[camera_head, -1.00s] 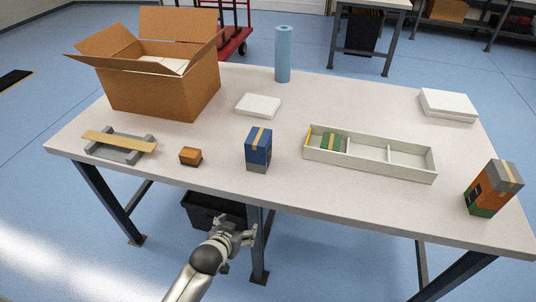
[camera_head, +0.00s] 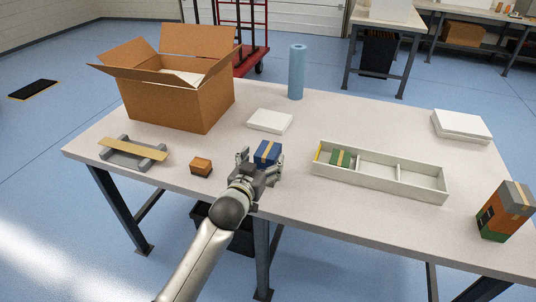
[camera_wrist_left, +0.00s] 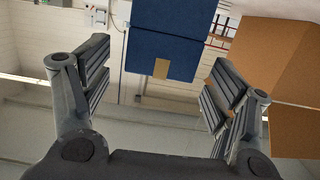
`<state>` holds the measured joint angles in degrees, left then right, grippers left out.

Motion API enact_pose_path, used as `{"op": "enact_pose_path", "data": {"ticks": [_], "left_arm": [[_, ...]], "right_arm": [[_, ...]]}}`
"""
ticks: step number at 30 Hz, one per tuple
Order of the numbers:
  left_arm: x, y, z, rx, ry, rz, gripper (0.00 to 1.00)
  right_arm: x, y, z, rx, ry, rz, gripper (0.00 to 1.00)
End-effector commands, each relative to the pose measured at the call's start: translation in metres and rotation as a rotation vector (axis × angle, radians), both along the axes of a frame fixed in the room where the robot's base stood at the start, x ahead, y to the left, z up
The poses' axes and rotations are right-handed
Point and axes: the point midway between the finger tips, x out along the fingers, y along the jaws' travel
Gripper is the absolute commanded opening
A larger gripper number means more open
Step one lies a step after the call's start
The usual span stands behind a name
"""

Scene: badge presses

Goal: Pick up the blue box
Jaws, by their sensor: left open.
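The blue box (camera_head: 266,152) stands upright near the front edge of the table, with a tan strip down its top and front. My left gripper (camera_head: 261,172) is just in front of it and hides its lower part. In the left wrist view the blue box (camera_wrist_left: 165,45) shows beyond and between the open fingers of my left gripper (camera_wrist_left: 150,85). The fingers are apart, with nothing held, and I cannot tell whether they touch the box. My right gripper is not in view.
A small orange box (camera_head: 201,166) and a grey stand with a tan bar (camera_head: 133,152) lie left. An open cardboard box (camera_head: 195,100) stands behind. A divided white tray (camera_head: 380,185) is right, an orange-green box (camera_head: 505,212) farther right. A white slab (camera_head: 270,121) lies behind the blue box.

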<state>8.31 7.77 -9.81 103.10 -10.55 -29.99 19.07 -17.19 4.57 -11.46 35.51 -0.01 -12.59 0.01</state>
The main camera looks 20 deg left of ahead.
Motion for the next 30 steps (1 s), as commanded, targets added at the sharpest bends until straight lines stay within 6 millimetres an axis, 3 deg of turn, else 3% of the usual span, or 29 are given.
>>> {"op": "enact_pose_path", "data": {"ticks": [12,23,30], "left_arm": [[0.045,-0.001,-0.003,-0.001,0.001,0.0,0.8],[0.052,-0.002,-0.005,-0.001,0.001,0.0,0.8],[0.051,-0.002,-0.005,-0.001,0.001,0.0,0.51]], "right_arm": [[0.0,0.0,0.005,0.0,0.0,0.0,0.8],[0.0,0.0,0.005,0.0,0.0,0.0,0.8],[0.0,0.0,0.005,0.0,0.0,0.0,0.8]]}}
